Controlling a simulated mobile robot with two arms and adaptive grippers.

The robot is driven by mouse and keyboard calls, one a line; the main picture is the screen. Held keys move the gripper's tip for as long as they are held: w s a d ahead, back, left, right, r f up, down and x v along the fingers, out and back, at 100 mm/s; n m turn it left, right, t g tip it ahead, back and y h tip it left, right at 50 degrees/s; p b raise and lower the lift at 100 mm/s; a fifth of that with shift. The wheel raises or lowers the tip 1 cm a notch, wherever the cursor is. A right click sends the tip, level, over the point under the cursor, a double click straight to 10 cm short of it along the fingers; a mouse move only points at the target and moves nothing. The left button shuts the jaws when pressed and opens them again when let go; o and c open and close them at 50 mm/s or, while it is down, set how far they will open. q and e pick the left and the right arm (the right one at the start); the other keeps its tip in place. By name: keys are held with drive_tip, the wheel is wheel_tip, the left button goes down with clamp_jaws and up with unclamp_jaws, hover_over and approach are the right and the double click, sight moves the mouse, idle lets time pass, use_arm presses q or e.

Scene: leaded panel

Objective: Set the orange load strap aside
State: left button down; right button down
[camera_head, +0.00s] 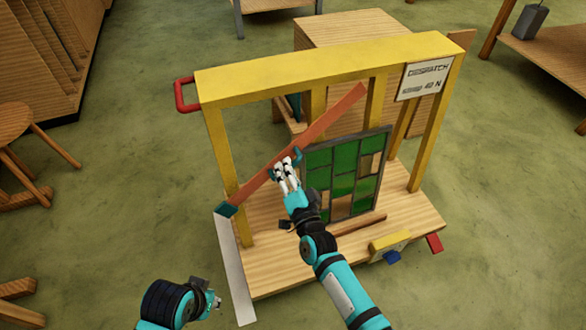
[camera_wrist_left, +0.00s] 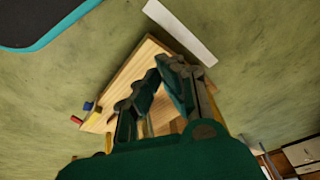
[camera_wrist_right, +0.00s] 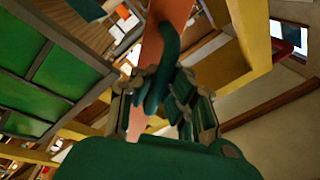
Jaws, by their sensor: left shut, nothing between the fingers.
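The orange load strap (camera_head: 325,118) is a long flat bar slanting across the front of the yellow frame, with a teal piece at its lower left end and a teal handle midway. My right gripper (camera_head: 285,175) is at that handle. In the right wrist view the strap (camera_wrist_right: 168,32) runs upward beyond the fingers, and the curved teal handle (camera_wrist_right: 172,55) passes between them; the fingers look closed on it. The exact contact is partly hidden. My left gripper (camera_head: 212,300) is shut and empty, low at the left front, apart from the strap.
A yellow frame (camera_head: 330,68) with a red handle (camera_head: 183,95) stands on a wooden base (camera_head: 275,275). A green leaded panel (camera_head: 345,160) leans upright inside it. A white strip (camera_head: 235,270) lies along the base's left side.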

use_arm(q)
drive_tip(key=shift+x, duration=1.35)
use_arm(e)
drive_tip(key=shift+s+a+r+m, duration=0.2)
drive_tip(key=shift+a+r+m, duration=0.15)
drive_tip(key=shift+a, duration=0.1)
use_arm(q)
drive_tip(key=shift+s, duration=0.15)
drive_tip(key=shift+s, duration=0.1)
use_arm(e)
drive_tip(key=c, duration=1.3)
unclamp_jaws()
drive_tip(key=shift+d+r, duration=0.1)
drive_tip(key=shift+r, duration=0.05)
drive_tip(key=shift+c, duration=0.2)
drive_tip(key=v, duration=1.2)
